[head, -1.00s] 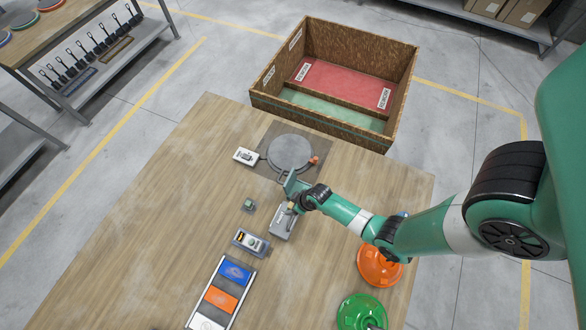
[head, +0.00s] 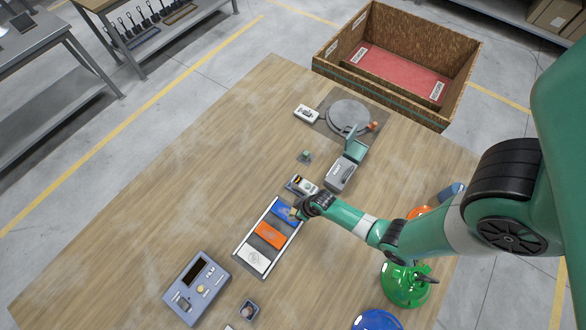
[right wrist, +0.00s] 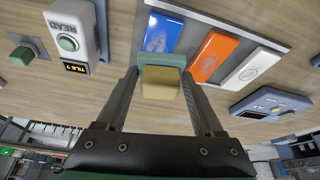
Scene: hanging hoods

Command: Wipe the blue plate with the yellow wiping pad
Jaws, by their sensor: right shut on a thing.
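The blue plate (head: 285,215) lies flat at the far end of a tray (head: 241,247), beside an orange plate (head: 269,235) and a white plate (head: 255,261). My right gripper (head: 296,212) is at the blue plate's right edge. It is shut on the yellow wiping pad (right wrist: 160,84), a yellowish block with a green backing, seen between the fingers in the right wrist view. The blue plate also shows there (right wrist: 163,33), just beyond the pad. I cannot tell whether pad and plate touch. My left gripper is out of view.
A reader box (head: 302,185) with a green button stands close behind the tray. A grey box (head: 340,174) with a raised green lid and a round grey disc (head: 349,115) are farther back. A control box (head: 198,287) sits at front left. The table's left side is clear.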

